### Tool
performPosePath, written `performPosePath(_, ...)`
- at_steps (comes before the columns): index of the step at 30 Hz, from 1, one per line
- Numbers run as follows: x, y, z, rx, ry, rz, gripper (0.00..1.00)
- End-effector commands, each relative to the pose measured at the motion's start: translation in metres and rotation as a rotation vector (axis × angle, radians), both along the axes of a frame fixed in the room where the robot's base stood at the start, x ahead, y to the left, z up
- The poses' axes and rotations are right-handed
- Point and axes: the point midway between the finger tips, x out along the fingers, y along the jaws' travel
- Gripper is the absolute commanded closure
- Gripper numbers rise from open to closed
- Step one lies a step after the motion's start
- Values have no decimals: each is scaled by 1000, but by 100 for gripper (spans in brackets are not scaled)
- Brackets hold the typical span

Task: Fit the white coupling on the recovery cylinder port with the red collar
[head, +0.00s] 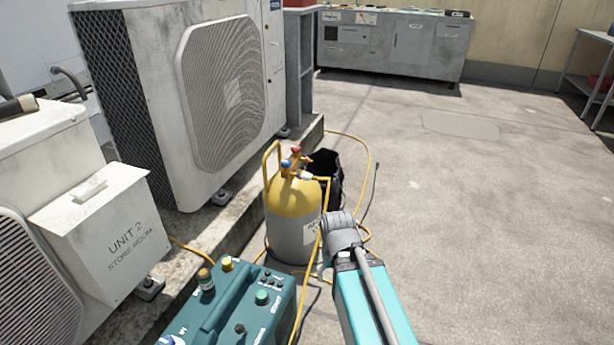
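The recovery cylinder (293,220) stands upright left of centre in the head view, with a yellow top, grey body and yellow handle loop. Its valve carries a red part (296,150) and a blue part (286,163). Which of them is a collar is too small to tell. A small whitish fitting (304,175) sits beside the valve, in line with a yellow hose (325,200) that runs down. I cannot tell whether it is the white coupling or how it is seated. My teal arm and its grey joint show in front, right of the cylinder. I cannot make out my gripper or its fingers.
A teal recovery machine (235,310) stands at the front. Condenser units (215,90) line the left on a concrete ledge. A black bucket (325,165) is behind the cylinder. Yellow hose loops on the floor. A grey cabinet bench (390,45) stands at the back. The floor right is clear.

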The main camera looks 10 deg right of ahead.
Motion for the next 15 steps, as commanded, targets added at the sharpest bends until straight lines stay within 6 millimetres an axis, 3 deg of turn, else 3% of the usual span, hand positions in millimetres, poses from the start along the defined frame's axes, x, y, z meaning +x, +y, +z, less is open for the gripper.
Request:
performPosePath(9,0,0,0,0,0,0,13)
performPosePath(11,0,0,0,0,0,0,23)
performPosePath(15,0,0,4,0,0,0,24)
